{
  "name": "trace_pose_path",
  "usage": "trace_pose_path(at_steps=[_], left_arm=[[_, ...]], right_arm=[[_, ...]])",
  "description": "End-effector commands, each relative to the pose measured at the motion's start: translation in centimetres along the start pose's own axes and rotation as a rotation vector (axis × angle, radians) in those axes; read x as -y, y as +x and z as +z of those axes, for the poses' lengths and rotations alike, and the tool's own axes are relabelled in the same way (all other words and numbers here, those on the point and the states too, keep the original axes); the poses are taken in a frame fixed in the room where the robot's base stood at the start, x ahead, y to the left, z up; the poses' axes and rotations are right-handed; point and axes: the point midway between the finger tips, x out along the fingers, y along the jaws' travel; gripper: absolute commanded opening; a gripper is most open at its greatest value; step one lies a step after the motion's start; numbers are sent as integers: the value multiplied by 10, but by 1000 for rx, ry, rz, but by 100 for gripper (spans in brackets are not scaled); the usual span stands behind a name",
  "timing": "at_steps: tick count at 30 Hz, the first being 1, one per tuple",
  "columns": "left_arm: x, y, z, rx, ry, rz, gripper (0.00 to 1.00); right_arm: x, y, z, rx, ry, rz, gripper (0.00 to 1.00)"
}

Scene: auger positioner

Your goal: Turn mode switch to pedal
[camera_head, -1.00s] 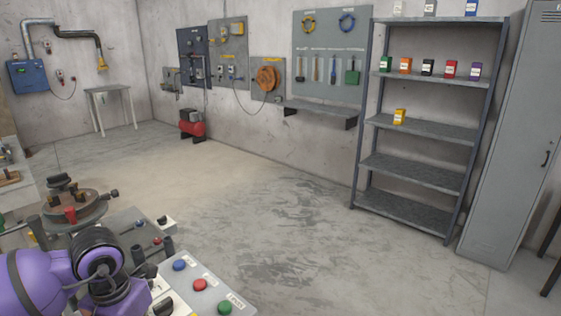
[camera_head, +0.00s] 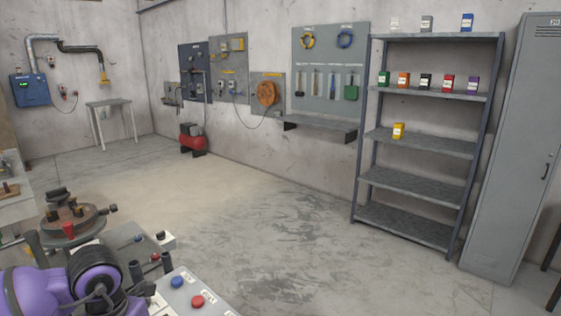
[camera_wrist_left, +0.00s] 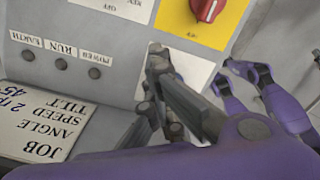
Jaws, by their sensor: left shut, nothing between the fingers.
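My left gripper (camera_wrist_left: 158,85) is shut and empty over a grey control panel (camera_wrist_left: 112,60) in the left wrist view. Its dark fingertips are in front of a white plate (camera_wrist_left: 190,67). The fingers cover part of that plate, and I cannot make out the mode switch or its setting. I cannot tell whether the fingertips touch anything. In the head view my purple left arm is at the lower left, with its fingers not clear. At the right of the left wrist view, a purple two-pronged part (camera_wrist_left: 265,90) may be my right gripper; its jaw state is unclear.
A red rotary knob (camera_wrist_left: 207,8) on a yellow plate is close to the fingers. Small indicators labelled EARTH, RUN and POWER and a job card (camera_wrist_left: 42,120) are at the left. In the head view, blue (camera_head: 177,282) and red (camera_head: 197,301) buttons show.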

Motion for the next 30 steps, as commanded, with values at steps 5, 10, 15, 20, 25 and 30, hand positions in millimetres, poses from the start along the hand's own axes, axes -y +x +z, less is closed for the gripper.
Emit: trace_pose_path(at_steps=[5, 10, 15, 20, 25, 30], left_arm=[[3, 11, -5, -24, -1, 1, 0], [9, 11, -4, -24, 1, -1, 0], [14, 10, -4, -23, 0, -1, 0], [18, 8, -3, -19, 1, 0, 0], [24, 6, -3, -17, 1, 0, 0], [27, 4, -4, -14, 2, 0, 0]], right_arm=[[0, 1, 4, 7, 0, -1, 0], [1, 1, 4, 6, 1, -1, 0], [2, 1, 3, 5, 5, 0, 0], [2, 0, 1, 2, 6, 0, 0], [2, 0, -1, -1, 7, 0, 0], [2, -1, -3, -3, 8, -1, 0]])
